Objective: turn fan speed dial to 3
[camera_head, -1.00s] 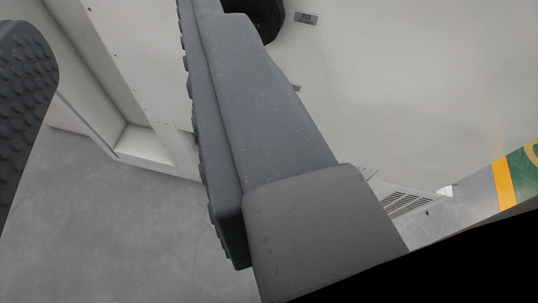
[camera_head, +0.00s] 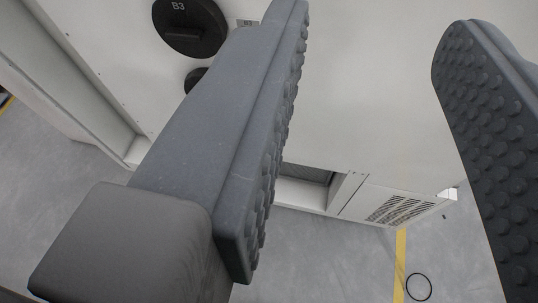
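A round black dial marked B3 (camera_head: 188,28) is on the white panel at the top, left of centre. A second black round knob (camera_head: 194,78) sits just below it, mostly hidden behind my left finger. I cannot tell whether either is the fan speed dial, and no speed numbers are readable. The B3 dial lies outside the fingers, left of the left finger. A small grey label (camera_head: 246,22) is partly behind that finger.
The white cabinet (camera_head: 370,110) fills most of the upper view. A vent grille (camera_head: 400,209) and a dark recess (camera_head: 307,173) are near its bottom edge. Grey floor with a yellow line (camera_head: 400,262) and a black ring (camera_head: 419,287) lies below.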

